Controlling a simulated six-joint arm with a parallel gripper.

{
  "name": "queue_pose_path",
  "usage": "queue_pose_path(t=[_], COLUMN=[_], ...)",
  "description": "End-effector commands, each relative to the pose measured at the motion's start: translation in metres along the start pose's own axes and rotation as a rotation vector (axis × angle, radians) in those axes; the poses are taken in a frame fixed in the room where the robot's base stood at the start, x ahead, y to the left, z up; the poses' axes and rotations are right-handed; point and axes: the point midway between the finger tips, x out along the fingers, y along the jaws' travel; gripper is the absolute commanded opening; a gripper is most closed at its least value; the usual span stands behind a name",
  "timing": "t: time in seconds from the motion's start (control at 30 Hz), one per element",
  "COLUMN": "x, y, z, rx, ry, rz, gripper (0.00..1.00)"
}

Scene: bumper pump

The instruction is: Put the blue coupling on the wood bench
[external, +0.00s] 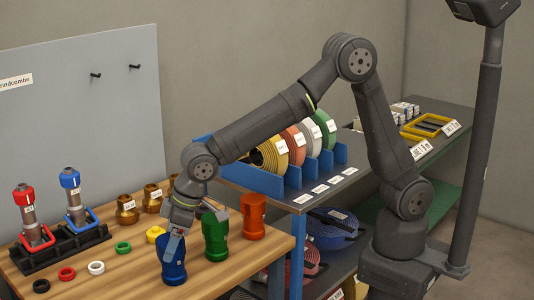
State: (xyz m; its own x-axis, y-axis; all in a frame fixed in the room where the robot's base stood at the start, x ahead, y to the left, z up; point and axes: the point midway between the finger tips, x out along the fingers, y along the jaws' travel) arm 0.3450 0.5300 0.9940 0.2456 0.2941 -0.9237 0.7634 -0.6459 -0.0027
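The blue coupling (173,269) is upright at the front of the wood bench (128,271), left of the green coupling. My gripper (173,244) points down at its top, with one finger overlapping its upper side.
The green coupling (216,236) and an orange coupling (253,216) stand close on the right. Coloured rings, including a green one (123,247), lie on the left. A black stand (60,248) holds two pump parts. Brass fittings (126,209) stand behind.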

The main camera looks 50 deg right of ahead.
Motion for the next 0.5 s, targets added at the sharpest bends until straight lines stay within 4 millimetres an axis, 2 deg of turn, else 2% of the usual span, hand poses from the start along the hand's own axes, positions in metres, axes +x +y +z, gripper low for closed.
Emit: queue_pose_path(t=[0.33,0.5], x=[-0.002,-0.018], y=[0.0,0.0], z=[-0.001,-0.002], rx=[0.0,0.0], ry=[0.001,0.003], rz=[0.0,-0.001], gripper=[0.85,0.85])
